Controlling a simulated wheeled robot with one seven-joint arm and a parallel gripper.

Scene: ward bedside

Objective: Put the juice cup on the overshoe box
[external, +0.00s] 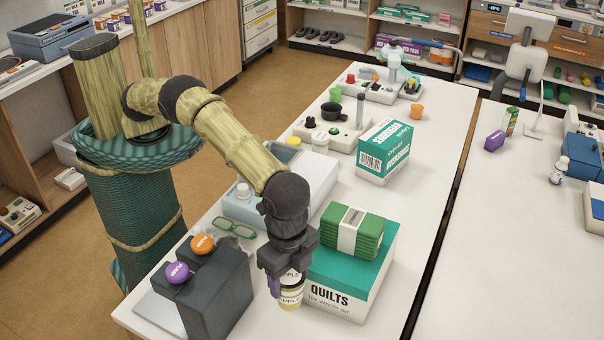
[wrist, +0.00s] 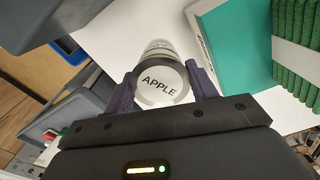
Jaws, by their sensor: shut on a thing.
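The juice cup (external: 291,293) is a small pale cup with a yellowish band, beside the front left of the quilts box. In the wrist view its round white lid reading APPLE (wrist: 160,84) sits between my two fingers. My gripper (external: 287,284) points down and is shut on the cup; it partly hides the cup in the external view. I cannot tell whether the cup's base touches the table. The overshoe box (external: 384,152), teal and white with overshoes lettering, stands farther back on the same table. Its teal top looks clear.
The quilts box (external: 335,298) bears a banded green stack (external: 352,232), close right of my gripper. A dark grey block with orange and purple buttons (external: 217,292) stands left. Green glasses (external: 234,228) lie behind.

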